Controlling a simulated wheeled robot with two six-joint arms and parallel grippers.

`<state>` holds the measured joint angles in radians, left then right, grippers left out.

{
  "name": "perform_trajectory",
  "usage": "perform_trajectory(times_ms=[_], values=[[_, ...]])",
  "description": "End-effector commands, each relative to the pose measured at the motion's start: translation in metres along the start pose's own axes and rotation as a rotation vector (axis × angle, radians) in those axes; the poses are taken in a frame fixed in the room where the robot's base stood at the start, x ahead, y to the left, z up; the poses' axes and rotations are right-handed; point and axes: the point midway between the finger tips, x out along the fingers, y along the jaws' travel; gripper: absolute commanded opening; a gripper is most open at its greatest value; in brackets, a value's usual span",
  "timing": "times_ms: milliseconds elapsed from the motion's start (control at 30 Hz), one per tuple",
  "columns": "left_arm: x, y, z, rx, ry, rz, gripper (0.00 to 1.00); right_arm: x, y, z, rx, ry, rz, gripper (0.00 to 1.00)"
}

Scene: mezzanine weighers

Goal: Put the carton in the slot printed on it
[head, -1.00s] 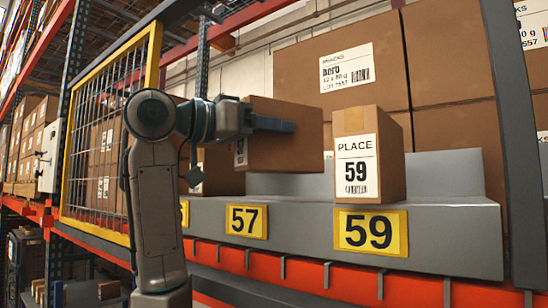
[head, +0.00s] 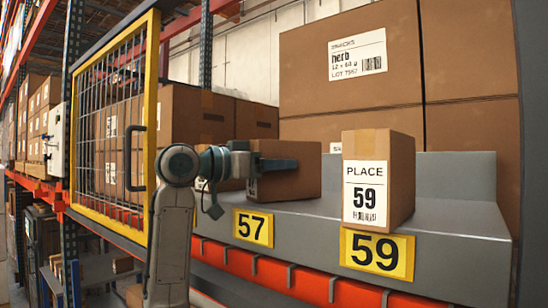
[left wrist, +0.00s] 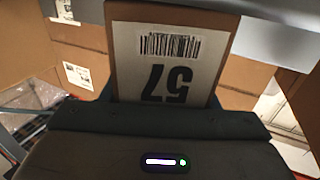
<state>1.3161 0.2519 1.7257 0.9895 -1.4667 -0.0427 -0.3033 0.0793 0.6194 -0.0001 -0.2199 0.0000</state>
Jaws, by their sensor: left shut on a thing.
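My left gripper (head: 274,164) is shut on a brown carton (head: 296,184), which it holds over the grey ledge (head: 455,215) behind the yellow 57 plate (head: 253,227). I cannot tell whether the carton's underside touches the ledge. In the left wrist view the held carton's white label (left wrist: 167,70) shows a barcode and 57, upside down. A second carton (head: 403,185), labelled PLACE 59, stands upright on the ledge behind the yellow 59 plate (head: 377,254), to the right of the held one. My right gripper is out of view.
Large brown boxes (head: 350,90) stand behind the ledge. A yellow-framed mesh panel (head: 152,110) rises at the left, close to my left arm. An orange beam (head: 270,277) runs below the ledge. The ledge right of the 59 carton is bare.

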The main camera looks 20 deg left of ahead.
Motion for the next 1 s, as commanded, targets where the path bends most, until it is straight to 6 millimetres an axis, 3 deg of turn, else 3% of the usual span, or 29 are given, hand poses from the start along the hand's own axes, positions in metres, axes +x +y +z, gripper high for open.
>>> perform_trajectory(times_ms=[367, 400, 500, 833, 1000], values=[[0.000, 0.000, 0.004, 0.000, 0.002, 0.000, 0.17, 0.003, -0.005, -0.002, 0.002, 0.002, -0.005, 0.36], [0.000, 0.000, 0.004, 0.000, 0.000, 0.000, 0.62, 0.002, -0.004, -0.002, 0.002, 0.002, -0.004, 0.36], [0.000, 0.000, 0.003, -0.001, 0.000, 0.000, 0.76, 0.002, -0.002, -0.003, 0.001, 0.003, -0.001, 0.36], [-0.001, 0.000, -0.001, 0.000, 0.000, 0.000, 0.76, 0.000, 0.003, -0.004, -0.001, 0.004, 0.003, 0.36], [-0.022, -0.001, 0.006, 0.002, 0.001, -0.004, 0.76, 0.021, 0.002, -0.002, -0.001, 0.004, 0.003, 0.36]])
